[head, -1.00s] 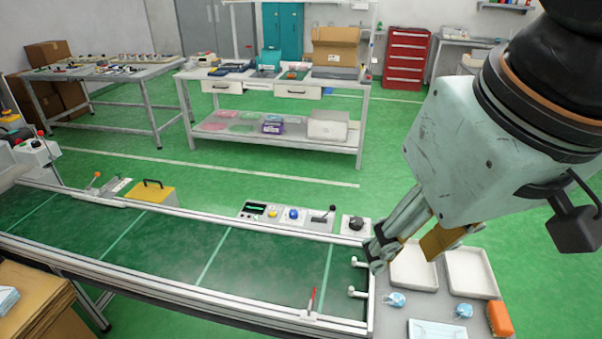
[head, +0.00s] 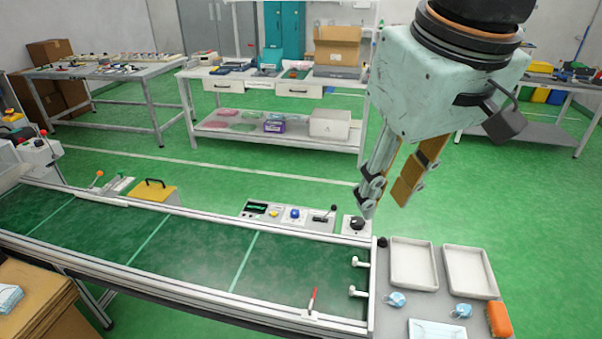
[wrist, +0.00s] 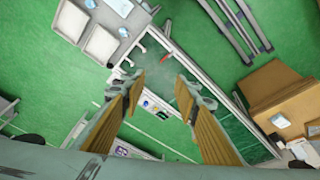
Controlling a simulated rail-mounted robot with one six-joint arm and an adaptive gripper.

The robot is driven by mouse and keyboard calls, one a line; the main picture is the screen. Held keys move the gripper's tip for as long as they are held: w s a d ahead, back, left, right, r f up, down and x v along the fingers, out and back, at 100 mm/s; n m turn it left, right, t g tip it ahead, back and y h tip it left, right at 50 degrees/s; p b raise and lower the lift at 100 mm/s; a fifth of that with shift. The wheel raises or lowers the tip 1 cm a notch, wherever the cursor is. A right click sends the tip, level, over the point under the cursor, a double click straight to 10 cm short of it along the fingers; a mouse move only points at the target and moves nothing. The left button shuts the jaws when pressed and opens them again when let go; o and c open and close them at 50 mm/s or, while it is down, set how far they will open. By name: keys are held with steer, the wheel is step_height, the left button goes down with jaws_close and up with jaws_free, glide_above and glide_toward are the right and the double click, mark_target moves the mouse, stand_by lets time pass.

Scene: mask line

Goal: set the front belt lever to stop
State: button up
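The conveyor belt (head: 190,255) is green with pale cross stripes. On the panel behind its right end is a black-knobbed lever (head: 326,215), tilted to the right, beside a blue button (head: 295,214). A red-handled lever (head: 313,301) stands on the belt's near rail and also shows in the wrist view (wrist: 165,57). I cannot tell from any label which is the front belt lever. My gripper (head: 385,202) is open and empty, in the air near the black-knobbed lever, to its right in the head view. Its two fingers (wrist: 160,80) are apart in the wrist view.
A black knob box (head: 357,225) stands right of the panel. Two white trays (head: 414,263) and blue masks (head: 396,299) lie on the end table. A yellow case (head: 153,192) and an orange-knobbed lever (head: 98,176) are behind the belt.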

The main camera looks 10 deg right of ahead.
steer(key=w+d+n+g+p, duration=0.1)
steer(key=w+d+n+p, duration=0.15)
steer(key=w, duration=1.45)
steer(key=n+g+p, duration=0.3)
steer(key=n+p, duration=0.2)
steer(key=n, duration=0.7)
glide_above(334, 205)
steer(key=w, duration=0.1)
step_height(334, 205, down, 39)
steer(key=shift+r, duration=0.2)
steer(key=shift+f+m, duration=0.1)
steer(key=shift+m, duration=0.15)
steer(key=shift+s+f+b, duration=0.2)
steer(key=shift+f+b, duration=0.25)
steer(key=shift+f, duration=2.95)
steer(key=shift+s+f+b, duration=0.2)
steer(key=shift+f+b, duration=0.2)
steer(key=shift+f, duration=2.95)
steer(key=shift+c, duration=0.3)
jaws_close()
